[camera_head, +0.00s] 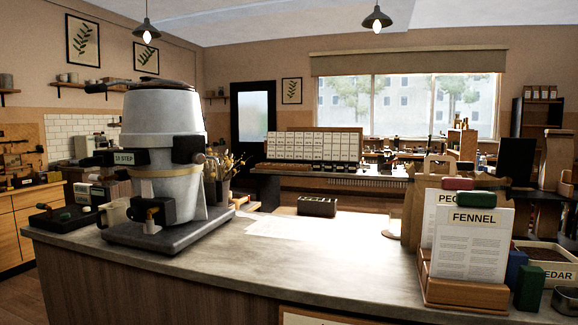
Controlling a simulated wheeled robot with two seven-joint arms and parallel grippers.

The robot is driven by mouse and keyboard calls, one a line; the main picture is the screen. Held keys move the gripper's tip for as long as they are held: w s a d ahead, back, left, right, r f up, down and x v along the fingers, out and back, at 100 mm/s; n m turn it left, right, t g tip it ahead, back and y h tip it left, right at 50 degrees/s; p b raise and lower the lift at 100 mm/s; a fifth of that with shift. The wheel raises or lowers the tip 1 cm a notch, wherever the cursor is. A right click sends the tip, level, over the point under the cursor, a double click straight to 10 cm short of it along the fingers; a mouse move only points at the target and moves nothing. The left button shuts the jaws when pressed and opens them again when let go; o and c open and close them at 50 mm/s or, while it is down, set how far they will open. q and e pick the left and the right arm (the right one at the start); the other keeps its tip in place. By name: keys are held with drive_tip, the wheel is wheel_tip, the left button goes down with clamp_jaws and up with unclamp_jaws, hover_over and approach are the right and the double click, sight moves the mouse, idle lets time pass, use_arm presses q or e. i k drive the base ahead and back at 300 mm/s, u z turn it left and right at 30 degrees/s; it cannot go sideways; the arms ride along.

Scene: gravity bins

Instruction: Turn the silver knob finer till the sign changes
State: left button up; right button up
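A large grey-white machine (165,120) with a tapered body and dark lid stands on a dark base plate (165,238) at the left of the counter. I cannot tell if this is the silver knob. A lower black block (152,211) carries a small orange-brown handle. Neither of my grippers is in view.
A jar of brushes (218,185) stands behind the machine. Papers (285,227) and a dark slotted block (317,206) lie mid-counter. A wooden holder with a FENNEL card (474,250) and a green block (529,288) stand at right. The counter's front middle is clear.

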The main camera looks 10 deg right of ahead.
sight(197, 158)
drive_tip(key=u, duration=1)
drive_tip(key=i, duration=1.2)
drive_tip(key=z, duration=0.2)
